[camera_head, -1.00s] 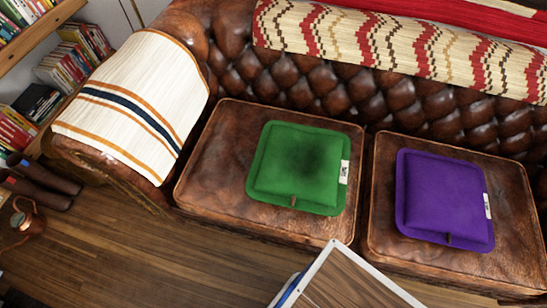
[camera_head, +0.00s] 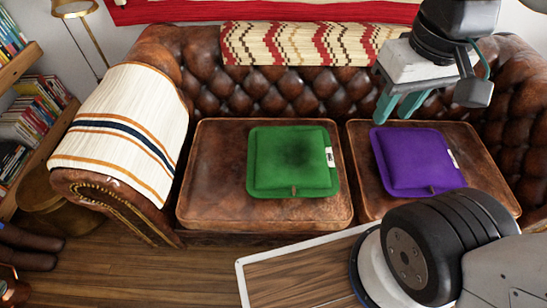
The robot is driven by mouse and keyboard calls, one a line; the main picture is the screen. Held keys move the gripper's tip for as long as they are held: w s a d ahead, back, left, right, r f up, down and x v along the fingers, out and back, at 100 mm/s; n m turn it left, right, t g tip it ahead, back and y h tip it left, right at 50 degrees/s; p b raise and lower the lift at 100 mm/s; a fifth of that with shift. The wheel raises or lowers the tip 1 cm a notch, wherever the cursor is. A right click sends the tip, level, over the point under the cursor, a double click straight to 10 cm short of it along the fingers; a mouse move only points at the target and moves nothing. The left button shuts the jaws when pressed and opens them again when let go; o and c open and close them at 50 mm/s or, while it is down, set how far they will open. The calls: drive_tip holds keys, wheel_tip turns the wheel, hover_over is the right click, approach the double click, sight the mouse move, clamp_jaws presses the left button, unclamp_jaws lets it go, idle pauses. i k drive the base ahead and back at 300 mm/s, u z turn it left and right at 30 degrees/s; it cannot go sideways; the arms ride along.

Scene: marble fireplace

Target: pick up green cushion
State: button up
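The green cushion (camera_head: 293,162) lies flat on the left seat of the brown leather sofa (camera_head: 205,195). It is square, with a dark patch in its middle and a white tag on its right edge. My gripper (camera_head: 400,108) hangs at the upper right, in front of the sofa back and above the purple cushion, to the right of the green cushion. Its two teal fingers are apart, with nothing between them. The green cushion is fully in view.
A purple cushion (camera_head: 417,163) lies on the right seat. A wood-topped table with a pale rim (camera_head: 243,283) stands in front of the sofa, partly under my arm. A striped blanket (camera_head: 125,130) covers the left armrest. A bookshelf (camera_head: 40,130) stands at far left.

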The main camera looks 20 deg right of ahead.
sight(279, 158)
drive_tip(key=z, duration=2.65)
drive_tip(key=k, duration=0.65)
drive_tip(key=u, duration=2.7)
drive_tip(key=i, duration=0.5)
drive_tip(key=z, duration=0.1)
